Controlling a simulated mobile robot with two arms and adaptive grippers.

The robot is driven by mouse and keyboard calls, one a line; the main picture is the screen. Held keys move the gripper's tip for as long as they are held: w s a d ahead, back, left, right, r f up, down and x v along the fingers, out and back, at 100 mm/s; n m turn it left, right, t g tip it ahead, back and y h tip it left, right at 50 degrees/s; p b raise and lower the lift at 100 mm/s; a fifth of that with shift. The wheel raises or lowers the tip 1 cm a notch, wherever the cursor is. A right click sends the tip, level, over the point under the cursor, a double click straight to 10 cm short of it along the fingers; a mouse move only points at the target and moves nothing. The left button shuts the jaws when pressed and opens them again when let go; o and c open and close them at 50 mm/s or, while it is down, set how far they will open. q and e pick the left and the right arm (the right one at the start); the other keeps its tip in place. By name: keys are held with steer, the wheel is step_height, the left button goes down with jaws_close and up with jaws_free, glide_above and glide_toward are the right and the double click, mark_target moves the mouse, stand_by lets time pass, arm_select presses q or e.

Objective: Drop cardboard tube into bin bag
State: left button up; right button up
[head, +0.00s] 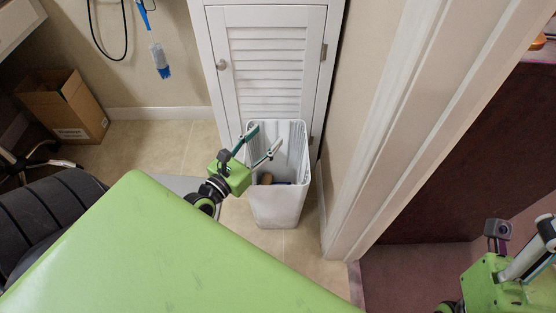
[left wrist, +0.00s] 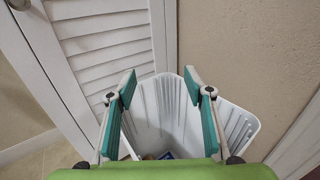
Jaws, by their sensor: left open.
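A white bin (head: 277,203) stands upright on the tiled floor in front of the louvred cabinet, and its open top also shows in the left wrist view (left wrist: 228,122). No separate bag can be made out. My left gripper (head: 267,135) is over the bin's mouth with its two green-padded fingers apart and nothing between them, as the left wrist view (left wrist: 159,75) also shows. A small brown piece (head: 266,179) lies low inside the bin beside something blue; it may be the cardboard tube, but it is mostly hidden. My right gripper (head: 495,280) is only partly in view at the lower right.
A white louvred cabinet (head: 270,60) is close behind the bin, and a wall with door trim (head: 375,140) is close on its right. An open cardboard box (head: 65,105) stands at the left. A blue brush (head: 158,58) hangs on the wall. Tiled floor is clear left of the bin.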

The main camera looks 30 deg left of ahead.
arm_select(q)
steer(key=s, duration=0.8)
steer(key=shift+s+a, duration=0.25)
steer(key=shift+s, duration=0.1)
